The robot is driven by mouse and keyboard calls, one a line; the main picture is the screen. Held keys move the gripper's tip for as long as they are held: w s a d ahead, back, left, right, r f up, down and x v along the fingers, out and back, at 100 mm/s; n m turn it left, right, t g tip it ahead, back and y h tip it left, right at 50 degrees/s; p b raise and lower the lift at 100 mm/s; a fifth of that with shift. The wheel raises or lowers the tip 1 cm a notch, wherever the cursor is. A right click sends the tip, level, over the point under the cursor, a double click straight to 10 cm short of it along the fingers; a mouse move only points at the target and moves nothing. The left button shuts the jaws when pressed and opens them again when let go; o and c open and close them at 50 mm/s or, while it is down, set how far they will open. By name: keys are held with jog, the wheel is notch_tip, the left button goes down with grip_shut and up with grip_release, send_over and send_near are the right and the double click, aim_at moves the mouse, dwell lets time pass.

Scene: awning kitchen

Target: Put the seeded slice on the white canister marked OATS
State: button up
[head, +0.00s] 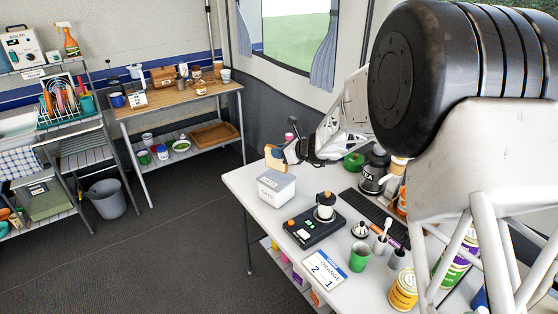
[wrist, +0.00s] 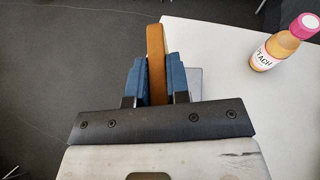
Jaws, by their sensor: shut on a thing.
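The seeded slice (head: 273,158) is brown-crusted and tan. It stands on edge in my gripper (head: 284,154), near the table's left end. The white canister marked OATS (head: 277,190) is a squat box on the table's left corner, just below the slice in the head view. I cannot tell whether the slice touches its lid. In the wrist view the slice (wrist: 156,48) is seen edge-on between the two blue fingers of my gripper (wrist: 156,75), which are shut on it. A pale grey patch beside the right finger may be part of the canister; the rest is hidden.
A pink-capped bottle (wrist: 285,42) stands on the table to the right in the wrist view. A black scale-like device (head: 314,229) with a white jar, a green cup (head: 359,256) and a white ORANGE card (head: 325,268) are nearby. The table's left edge is close to the canister.

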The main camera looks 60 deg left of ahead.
aim_at(279, 170)
jog(key=shift+f, duration=1.75)
jog(key=shift+f, duration=0.1)
jog(key=o, duration=0.7)
jog(key=v, duration=1.2)
jog(key=shift+w, duration=0.1)
